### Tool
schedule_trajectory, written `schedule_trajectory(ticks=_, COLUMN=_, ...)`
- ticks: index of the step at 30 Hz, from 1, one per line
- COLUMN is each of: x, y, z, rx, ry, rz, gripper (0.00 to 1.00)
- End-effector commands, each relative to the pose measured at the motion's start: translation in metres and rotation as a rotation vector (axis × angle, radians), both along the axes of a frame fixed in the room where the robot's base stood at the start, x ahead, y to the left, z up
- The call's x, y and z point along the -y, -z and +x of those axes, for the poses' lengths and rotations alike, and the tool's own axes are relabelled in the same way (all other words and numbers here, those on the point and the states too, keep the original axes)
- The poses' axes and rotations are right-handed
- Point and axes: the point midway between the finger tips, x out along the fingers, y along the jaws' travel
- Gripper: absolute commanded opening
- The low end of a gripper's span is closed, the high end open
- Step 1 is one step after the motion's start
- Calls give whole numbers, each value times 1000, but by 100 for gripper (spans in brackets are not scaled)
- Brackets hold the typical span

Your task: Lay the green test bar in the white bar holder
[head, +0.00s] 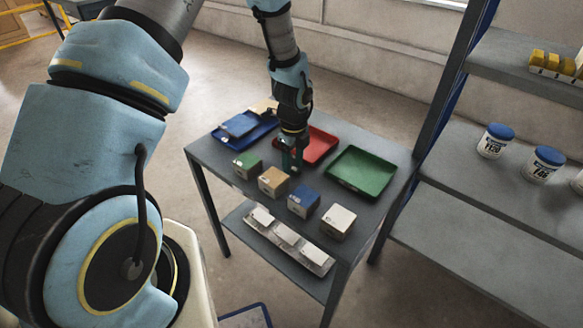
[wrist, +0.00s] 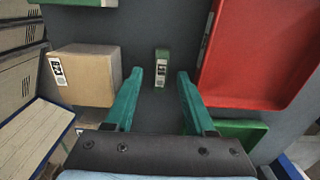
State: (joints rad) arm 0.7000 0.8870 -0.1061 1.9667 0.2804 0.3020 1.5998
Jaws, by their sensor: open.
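A small upright-looking piece with a green end and a pale label, which looks like the green test bar (wrist: 162,67), is on the grey table top in the wrist view. It lies just beyond the fingertips, roughly centred between them. My gripper (wrist: 160,80) is open and empty, its two teal fingers apart. In the head view my gripper (head: 291,162) is low over the table, between the row of boxes and the red tray; the bar is hidden there. I cannot identify the white bar holder for certain.
A tan box (wrist: 88,75) stands close left of the fingers; the red tray (wrist: 262,50) is close right. The green tray (head: 362,172) and blue tray (head: 262,131) flank them. A white tray (head: 262,232) with white boxes is on the lower shelf. Right shelving holds tubs (head: 495,141).

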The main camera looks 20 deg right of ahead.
Motion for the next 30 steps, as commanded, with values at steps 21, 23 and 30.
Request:
schedule_trajectory(ticks=21, x=0, y=0, z=0, rx=0, ry=0, rz=0, gripper=0)
schedule_trajectory(ticks=23, x=0, y=0, z=0, rx=0, ry=0, rz=0, gripper=0)
schedule_trajectory(ticks=30, x=0, y=0, z=0, rx=0, ry=0, rz=0, gripper=0)
